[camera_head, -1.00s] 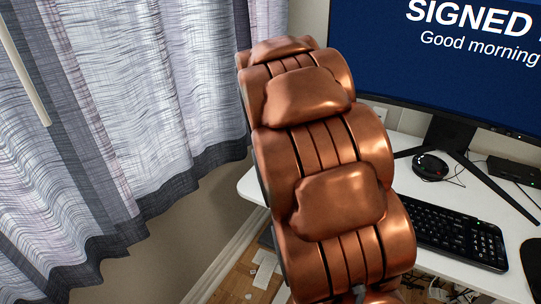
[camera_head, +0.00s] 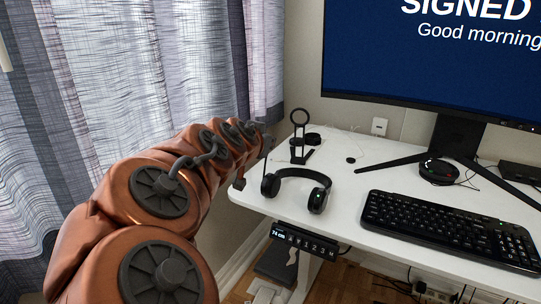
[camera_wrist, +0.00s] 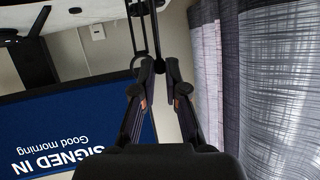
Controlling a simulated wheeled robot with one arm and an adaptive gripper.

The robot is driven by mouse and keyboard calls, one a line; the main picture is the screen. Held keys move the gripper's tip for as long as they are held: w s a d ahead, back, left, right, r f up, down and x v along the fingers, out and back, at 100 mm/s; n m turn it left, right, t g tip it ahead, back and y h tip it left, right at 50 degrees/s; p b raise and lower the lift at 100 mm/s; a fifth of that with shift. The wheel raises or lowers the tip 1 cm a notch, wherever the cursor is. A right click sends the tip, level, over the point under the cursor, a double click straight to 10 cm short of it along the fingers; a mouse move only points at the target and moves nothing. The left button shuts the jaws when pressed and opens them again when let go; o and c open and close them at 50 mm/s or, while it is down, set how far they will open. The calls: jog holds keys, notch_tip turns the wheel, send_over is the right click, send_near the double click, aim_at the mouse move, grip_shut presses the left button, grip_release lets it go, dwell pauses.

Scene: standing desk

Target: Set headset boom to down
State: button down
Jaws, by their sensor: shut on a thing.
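The black headset (camera_head: 300,175) lies near the front left corner of the white desk, its band arched towards the back and its ear cups towards the front. A thin dark strip, apparently its boom (camera_wrist: 154,35), comes down from the top of the wrist view and ends between the fingertips. My gripper (camera_wrist: 160,68) is shut on this strip, with wall showing between the fingers further back. In the head view my gripper is at the far end of my copper arm, just left of the headset, small and partly hidden. The boom's exact angle is unclear.
A black stand with a ring (camera_head: 299,140) is behind the headset; the ring shows near my left finger in the wrist view. The keyboard (camera_head: 450,228) and monitor (camera_head: 430,60) are to the right. The curtain (camera_head: 140,90) hangs close on the left.

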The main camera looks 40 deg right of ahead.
jog(key=a+h+b, duration=0.1)
jog(key=b, duration=0.3)
jog(key=s+a+t+h+b, duration=0.1)
jog(key=a+b, duration=0.1)
jog(key=b, duration=0.3)
jog(key=a+t+h+b, duration=0.1)
jog(key=h+b, duration=0.1)
jog(key=b, duration=0.2)
jog(key=shift+s+a+f+n+b, duration=0.3)
jog(key=shift+f+b, duration=0.1)
jog(key=shift+a, duration=0.1)
jog(key=c, duration=1.2)
grip_release()
jog(key=shift+r, duration=0.1)
notch_tip(320, 180, up, 10)
